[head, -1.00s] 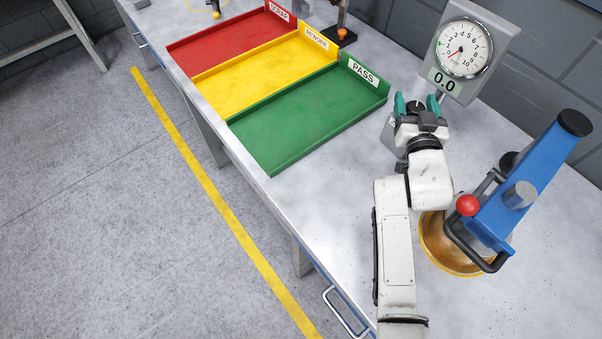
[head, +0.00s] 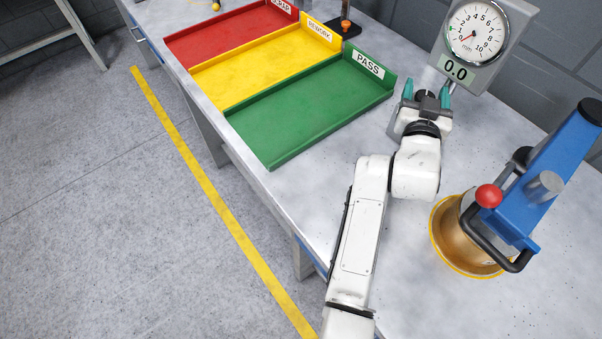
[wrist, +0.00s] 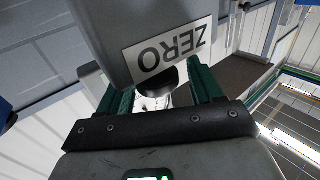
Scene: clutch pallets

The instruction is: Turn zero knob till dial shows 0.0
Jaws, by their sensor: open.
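The grey gauge stand holds a round white dial (head: 476,30) at the top right of the head view. In the wrist view, the ZERO label (wrist: 168,49) appears upside down on a grey housing. The zero knob (wrist: 160,78), dark and partly hidden, is below that label, between the fingers. My gripper (head: 427,92) has its teal fingers apart, just below the display. The wrist view shows a gap between the fingers (wrist: 153,92); contact with the knob cannot be told.
Green PASS (head: 268,165), yellow REWORK (head: 222,100) and red SCRAP (head: 190,62) trays lie left of my arm. A blue lever press (head: 555,170) with a red ball and a brass-coloured round base (head: 437,240) stands at right. Bare bench lies in front.

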